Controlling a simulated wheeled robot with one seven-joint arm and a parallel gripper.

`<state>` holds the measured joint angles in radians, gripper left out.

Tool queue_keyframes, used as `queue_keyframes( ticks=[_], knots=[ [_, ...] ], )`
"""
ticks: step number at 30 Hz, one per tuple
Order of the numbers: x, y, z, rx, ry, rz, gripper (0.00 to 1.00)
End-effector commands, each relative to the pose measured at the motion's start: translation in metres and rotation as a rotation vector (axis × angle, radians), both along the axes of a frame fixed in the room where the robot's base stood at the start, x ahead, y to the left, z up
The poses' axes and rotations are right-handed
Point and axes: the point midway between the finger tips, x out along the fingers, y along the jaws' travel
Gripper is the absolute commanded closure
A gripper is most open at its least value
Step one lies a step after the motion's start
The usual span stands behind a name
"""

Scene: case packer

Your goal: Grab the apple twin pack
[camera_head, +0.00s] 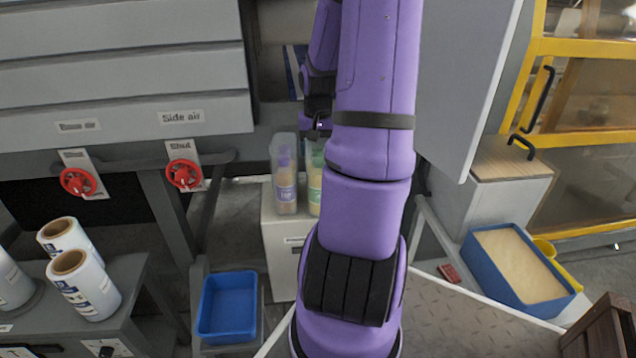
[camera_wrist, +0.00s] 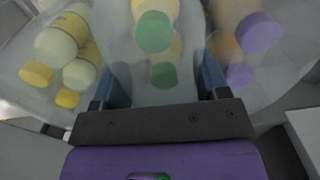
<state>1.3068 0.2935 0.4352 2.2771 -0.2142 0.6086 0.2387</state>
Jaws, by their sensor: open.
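Clear-wrapped twin packs stand side by side on a light grey cabinet. In the wrist view, the middle pack has green caps (camera_wrist: 154,32), one at the right has purple caps (camera_wrist: 258,33), and one at the left has yellow caps (camera_wrist: 68,98). No flavour name is readable, so the frames do not confirm which is apple. My gripper (camera_wrist: 158,82) is open, with its blue-grey fingers on either side of the green-capped pack; contact cannot be told. In the head view, the purple-capped pack (camera_head: 285,182) shows fully, the green-capped pack (camera_head: 315,185) is partly behind my arm, and the yellow-capped one is hidden.
The grey cabinet (camera_head: 283,240) bears the packs. A blue tray (camera_head: 228,308) sits low at its left. White film rolls (camera_head: 85,285) stand on a bench at the left. A grey panel (camera_head: 465,80) and a blue box (camera_head: 515,262) are at the right.

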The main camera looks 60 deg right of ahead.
Motion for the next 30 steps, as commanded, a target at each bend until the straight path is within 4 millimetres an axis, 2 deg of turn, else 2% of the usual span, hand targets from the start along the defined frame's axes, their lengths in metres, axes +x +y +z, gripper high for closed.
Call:
queue_keyframes(
  ticks=[3,6,14,17,23,24,30],
  knots=[
    [0.0,0.0,-0.015,0.002,0.002,0.002,0.32],
    [0.0,0.0,-0.022,0.0,0.0,0.0,0.32],
    [0.0,0.0,-0.024,-0.001,-0.001,0.001,0.32],
    [0.0,0.0,-0.024,-0.001,-0.001,0.0,0.5],
    [0.0,0.0,-0.024,-0.001,-0.001,0.0,0.96],
    [0.0,0.0,-0.024,-0.001,-0.001,0.0,1.0],
    [0.0,-0.001,-0.024,-0.002,-0.001,0.0,1.0]
  ],
)
